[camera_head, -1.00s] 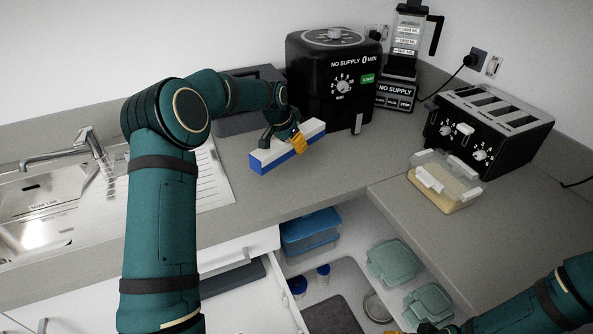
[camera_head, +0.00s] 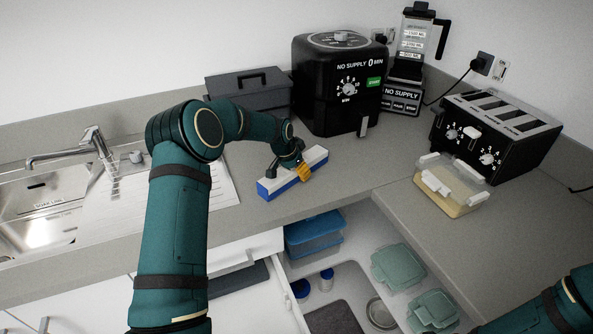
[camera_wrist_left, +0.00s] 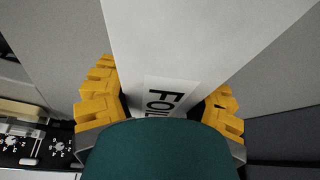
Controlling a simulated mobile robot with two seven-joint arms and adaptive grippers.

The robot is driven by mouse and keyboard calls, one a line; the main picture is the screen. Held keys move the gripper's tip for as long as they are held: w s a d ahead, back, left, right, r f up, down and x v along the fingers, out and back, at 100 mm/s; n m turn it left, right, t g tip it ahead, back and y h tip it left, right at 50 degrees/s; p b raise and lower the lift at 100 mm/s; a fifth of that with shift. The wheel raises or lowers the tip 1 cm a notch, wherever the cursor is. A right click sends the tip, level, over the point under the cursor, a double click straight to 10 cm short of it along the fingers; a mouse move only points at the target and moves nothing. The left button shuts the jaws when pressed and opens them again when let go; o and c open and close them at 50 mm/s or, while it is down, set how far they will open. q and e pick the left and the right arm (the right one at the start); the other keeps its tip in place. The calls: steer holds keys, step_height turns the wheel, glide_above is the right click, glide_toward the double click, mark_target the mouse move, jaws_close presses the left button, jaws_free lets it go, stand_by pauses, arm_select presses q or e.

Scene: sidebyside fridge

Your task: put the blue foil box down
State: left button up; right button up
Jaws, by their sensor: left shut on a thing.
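The blue foil box (camera_head: 277,187) is long, with a white top and blue sides. It is at the counter's near side, lying level; I cannot tell if it touches the counter. My left gripper (camera_head: 303,172) has its yellow fingers shut across the box near its right half. In the left wrist view the box's white face (camera_wrist_left: 190,45) with the letters "FOI" lies between the two yellow fingers (camera_wrist_left: 160,108). My right arm comes in at the lower right, and its gripper is out of view.
The grey counter (camera_head: 350,165) is bare right of the box. A black oven-like appliance (camera_head: 325,110), a blender (camera_head: 405,60) and a toaster (camera_head: 490,140) stand behind. A lidded container (camera_head: 450,190) is at the right. An open drawer (camera_head: 345,275) with containers lies below; a sink is left.

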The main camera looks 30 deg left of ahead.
arm_select(q)
steer(key=o, duration=0.8)
steer(key=shift+f, duration=0.2)
steer(key=o, duration=0.5)
steer(key=shift+r, duration=0.1)
steer(key=shift+r, duration=0.25)
steer(key=p+v, duration=0.1)
steer(key=v, duration=1)
steer(key=shift+s+r, duration=0.2)
steer(key=shift+r, duration=0.15)
